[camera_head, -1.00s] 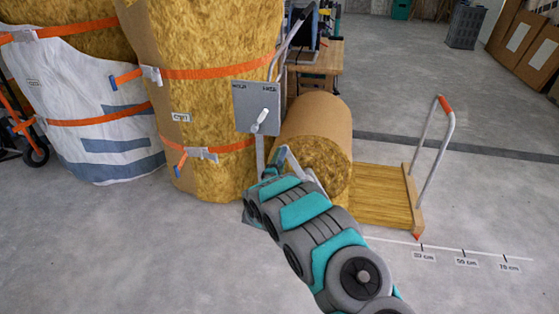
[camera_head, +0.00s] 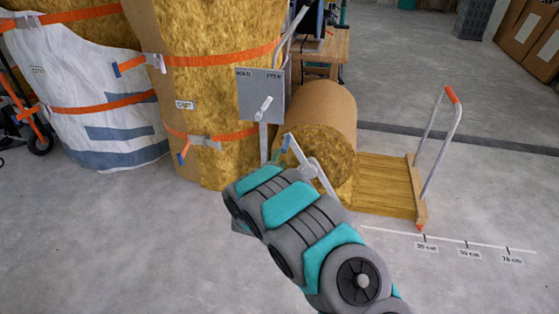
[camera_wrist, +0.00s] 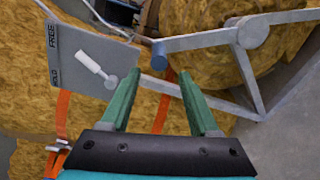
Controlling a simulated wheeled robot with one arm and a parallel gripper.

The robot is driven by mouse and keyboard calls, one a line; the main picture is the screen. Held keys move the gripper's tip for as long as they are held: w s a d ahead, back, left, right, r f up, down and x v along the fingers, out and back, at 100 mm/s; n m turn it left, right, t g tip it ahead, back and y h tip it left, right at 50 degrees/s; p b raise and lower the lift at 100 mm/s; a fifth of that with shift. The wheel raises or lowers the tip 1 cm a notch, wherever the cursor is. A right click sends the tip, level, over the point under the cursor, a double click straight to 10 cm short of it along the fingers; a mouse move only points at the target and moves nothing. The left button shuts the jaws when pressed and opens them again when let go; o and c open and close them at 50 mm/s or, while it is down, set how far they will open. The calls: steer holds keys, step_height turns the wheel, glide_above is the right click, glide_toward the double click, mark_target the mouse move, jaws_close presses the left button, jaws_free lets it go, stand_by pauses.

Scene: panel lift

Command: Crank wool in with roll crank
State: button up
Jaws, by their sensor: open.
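The wool roll (camera_head: 316,120) lies on its side with its end face towards me. A flat wool strip (camera_head: 385,185) runs right from it to a wooden end bar (camera_head: 417,195). The roll crank (camera_wrist: 205,40) is a grey arm from a round hub (camera_wrist: 252,32) to a blue-grey handle (camera_wrist: 158,54). In the wrist view my gripper (camera_wrist: 160,76) is open, with its teal fingers to either side below the handle. I cannot tell whether they touch it. In the head view my arm mostly hides my gripper. The grey lever plate (camera_head: 262,92) has a white lever (camera_head: 263,107) pointing towards FREE.
Tall strapped wool bales (camera_head: 215,75) stand left of the roll. A silver push handle (camera_head: 438,140) rises from the bar.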

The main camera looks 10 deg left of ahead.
mark_target(283, 154)
steer(key=w+m+b, duration=0.1)
steer(key=m+b, duration=0.2)
steer(key=m, duration=0.3)
steer(key=w+m+b, duration=0.1)
steer(key=m+b, duration=0.2)
steer(key=m, duration=0.4)
steer(key=w+m+b, duration=0.1)
steer(key=m+b, duration=0.2)
steer(key=m, duration=0.3)
steer(key=shift+w+d, duration=0.25)
steer(key=shift+w+m, duration=0.3)
steer(key=shift+m, duration=0.1)
steer(key=shift+w+d, duration=0.15)
steer(key=shift+w, duration=3.45)
jaws_close()
